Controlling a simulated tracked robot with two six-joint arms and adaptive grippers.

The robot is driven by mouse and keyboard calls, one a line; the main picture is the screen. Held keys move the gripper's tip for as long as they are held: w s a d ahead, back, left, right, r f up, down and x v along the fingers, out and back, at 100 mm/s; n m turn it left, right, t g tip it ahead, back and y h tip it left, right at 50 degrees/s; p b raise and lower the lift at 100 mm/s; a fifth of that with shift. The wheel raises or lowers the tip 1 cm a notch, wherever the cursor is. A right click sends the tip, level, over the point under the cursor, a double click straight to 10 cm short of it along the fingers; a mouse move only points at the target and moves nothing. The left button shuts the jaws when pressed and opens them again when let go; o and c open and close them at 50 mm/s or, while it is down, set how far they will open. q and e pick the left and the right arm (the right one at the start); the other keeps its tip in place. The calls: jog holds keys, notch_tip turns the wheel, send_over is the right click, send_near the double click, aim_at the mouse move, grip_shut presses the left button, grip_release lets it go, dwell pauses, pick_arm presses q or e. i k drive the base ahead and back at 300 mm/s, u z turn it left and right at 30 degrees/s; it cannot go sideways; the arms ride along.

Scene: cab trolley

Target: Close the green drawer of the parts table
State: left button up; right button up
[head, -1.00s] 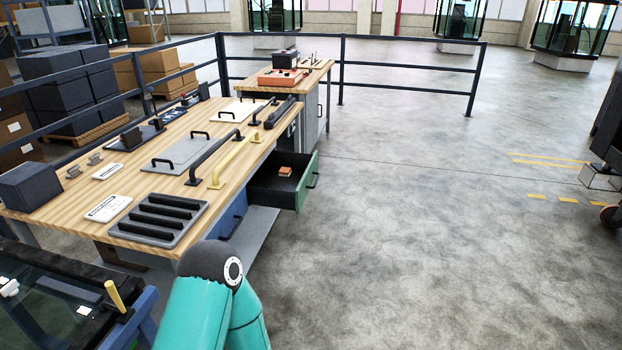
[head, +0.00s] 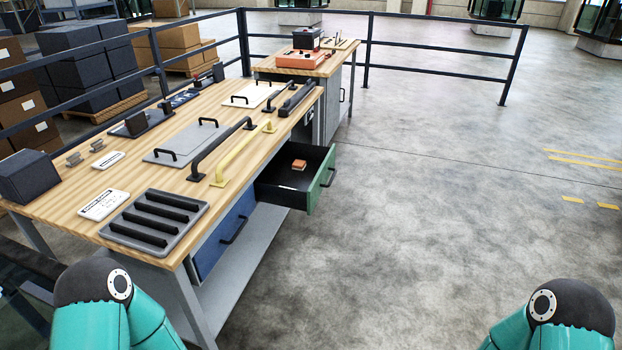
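The green drawer (head: 321,180) is pulled out from the right side of the wooden parts table (head: 112,176). Its green front carries a dark handle (head: 328,177) and faces right, towards open floor. Inside the dark drawer lies a small orange-brown block (head: 299,164) and a small pale piece. A blue drawer (head: 225,236) with a dark handle sits in the same table, nearer to me, and looks shut. Parts of my two teal arms show at the bottom left and bottom right. Neither gripper is in view.
The floor (head: 420,200) right of the table is clear. A second table with an orange case (head: 307,54) stands behind. Dark railings (head: 440,62) run behind both. Handles, plates and a ribbed grey tray (head: 153,220) lie on the tabletop. A grey lower shelf (head: 245,265) sits under the drawers.

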aim_at(310, 181)
jog(key=z, duration=0.15)
jog(key=i, duration=2.4)
jog(key=u, duration=0.25)
